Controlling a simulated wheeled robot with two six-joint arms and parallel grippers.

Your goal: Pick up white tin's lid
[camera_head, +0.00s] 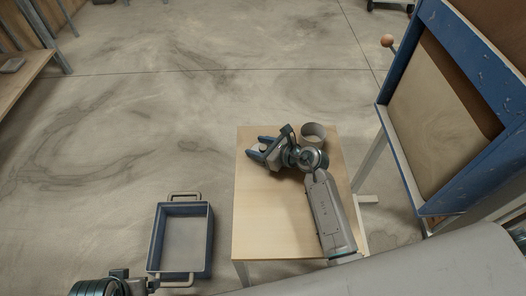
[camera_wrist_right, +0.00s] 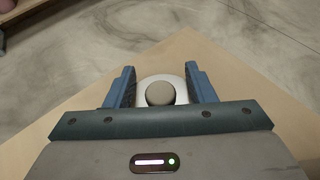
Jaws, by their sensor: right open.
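The white lid (camera_wrist_right: 145,88) with a round grey knob (camera_wrist_right: 160,93) is on the wooden table, between the blue fingers of my right gripper (camera_wrist_right: 160,84). There is a gap between the fingers and the knob. In the head view my right gripper (camera_head: 260,146) is open over the table's far left part, and the lid is mostly hidden by it. An open, pale round tin (camera_head: 313,130) stands behind my right wrist, near the table's far edge. Only part of my left arm shows at the bottom left; its fingertips are out of view.
The small wooden table (camera_head: 270,225) has bare room at its front left. A blue tray (camera_head: 183,209) with handles is on the floor to its left. A blue-framed machine (camera_head: 409,170) stands close on the right. A wooden bench (camera_head: 25,75) is at the far left.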

